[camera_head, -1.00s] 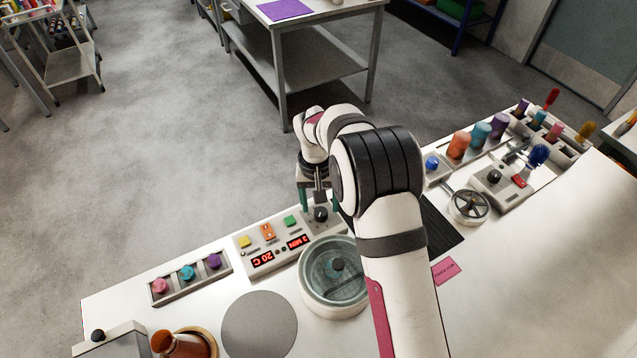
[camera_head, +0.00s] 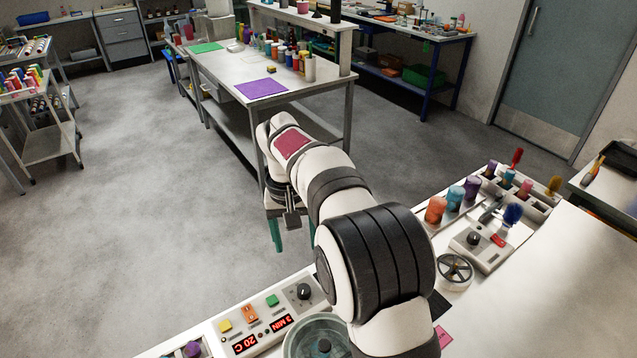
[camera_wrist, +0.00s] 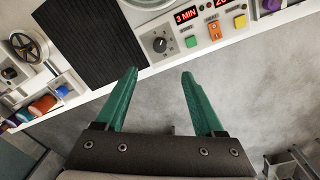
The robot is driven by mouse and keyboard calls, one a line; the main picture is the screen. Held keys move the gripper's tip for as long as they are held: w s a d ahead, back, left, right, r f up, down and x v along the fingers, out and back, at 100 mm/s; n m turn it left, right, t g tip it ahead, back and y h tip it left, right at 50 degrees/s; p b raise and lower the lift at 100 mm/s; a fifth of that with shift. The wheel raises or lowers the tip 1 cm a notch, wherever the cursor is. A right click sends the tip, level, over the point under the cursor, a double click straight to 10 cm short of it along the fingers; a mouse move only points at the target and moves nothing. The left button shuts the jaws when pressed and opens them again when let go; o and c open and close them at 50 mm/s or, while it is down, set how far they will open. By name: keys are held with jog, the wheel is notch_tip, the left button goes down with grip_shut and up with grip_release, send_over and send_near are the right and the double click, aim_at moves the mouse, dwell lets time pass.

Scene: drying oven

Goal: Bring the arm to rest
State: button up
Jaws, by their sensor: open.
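My gripper (camera_head: 277,233) is open with its green fingers apart and nothing between them. In the head view it hangs past the far edge of the bench, with the grey floor behind it. In the wrist view the gripper (camera_wrist: 160,90) points toward the bench edge, and the fingertips show just below the control panel (camera_wrist: 190,32). My arm reaches out from the lower right and hides part of the bench.
The control panel (camera_head: 262,318) reads 20 C and 3 MIN, beside a round glass-lidded chamber (camera_head: 300,345). Several coloured jars (camera_head: 453,198) and a handwheel (camera_head: 455,269) stand right. A table with a purple mat (camera_head: 261,88) stands beyond open floor (camera_head: 150,200).

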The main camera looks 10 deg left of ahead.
jog(key=s+d+r+m, duration=0.3)
jog(key=s+d+r, duration=0.35)
jog(key=d, duration=0.45)
jog(key=s+d+f+m, duration=0.1)
jog(key=s+d+m, duration=0.1)
jog(key=s, duration=0.5)
jog(key=s+d+f+m+y, duration=0.1)
jog(key=s+d, duration=0.3)
jog(key=s, duration=0.4)
jog(key=s+d+f+m+y, duration=0.1)
jog(key=s+d+f+m, duration=0.1)
jog(key=s, duration=0.5)
jog(key=shift+s+d+m, duration=0.3)
jog(key=shift+s+d, duration=0.1)
jog(key=shift+d, duration=0.15)
